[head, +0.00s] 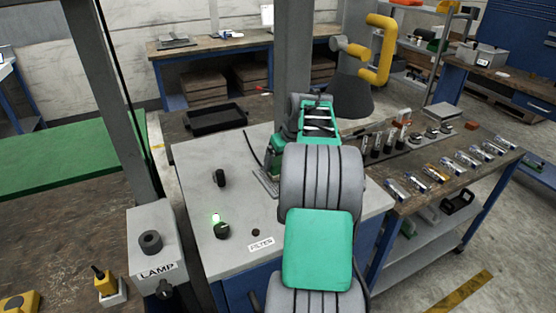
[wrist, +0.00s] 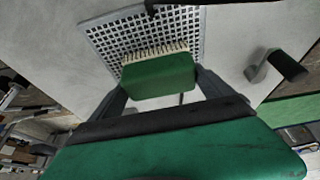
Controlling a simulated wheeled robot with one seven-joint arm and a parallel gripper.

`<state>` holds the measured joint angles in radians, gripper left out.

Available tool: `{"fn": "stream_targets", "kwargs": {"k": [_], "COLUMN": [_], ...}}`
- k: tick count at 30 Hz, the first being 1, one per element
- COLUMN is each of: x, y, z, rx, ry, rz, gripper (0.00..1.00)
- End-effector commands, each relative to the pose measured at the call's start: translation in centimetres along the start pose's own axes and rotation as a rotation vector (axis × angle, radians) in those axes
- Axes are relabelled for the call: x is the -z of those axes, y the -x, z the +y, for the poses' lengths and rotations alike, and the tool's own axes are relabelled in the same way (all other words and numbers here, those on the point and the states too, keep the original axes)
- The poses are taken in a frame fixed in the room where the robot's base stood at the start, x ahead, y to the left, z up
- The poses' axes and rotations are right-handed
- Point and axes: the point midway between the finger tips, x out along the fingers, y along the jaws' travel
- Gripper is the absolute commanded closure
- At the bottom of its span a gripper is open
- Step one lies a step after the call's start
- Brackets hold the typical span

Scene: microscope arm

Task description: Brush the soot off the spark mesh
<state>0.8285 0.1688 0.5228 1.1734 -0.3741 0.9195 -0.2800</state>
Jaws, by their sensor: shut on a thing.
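My gripper (wrist: 162,88) is shut on a green brush (wrist: 160,76), with one dark finger on each side of it. The brush's pale bristles point at the spark mesh (wrist: 185,22), a light grey plate with rows of square holes. The bristles overlap the mesh's near part in the wrist view; I cannot tell whether they touch it. I cannot make out soot apart from the dark holes.
A light grey cabinet top (head: 200,170) carries black knobs, a lit green lamp and a FILTER label (head: 261,244). A LAMP box (head: 152,240) stands left. A yellow jointed arm (head: 380,50) with a dark hood (head: 352,98) stands behind. A bench with tubes (head: 440,175) lies right.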

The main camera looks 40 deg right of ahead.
Motion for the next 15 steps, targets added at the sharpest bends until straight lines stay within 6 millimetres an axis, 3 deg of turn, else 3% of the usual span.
{"fn": "stream_targets", "kwargs": {"k": [15], "x": [0.1], "y": [0.2], "z": [1.4], "rx": [-0.001], "ry": [0.0], "rz": [0.001], "gripper": [0.42]}}
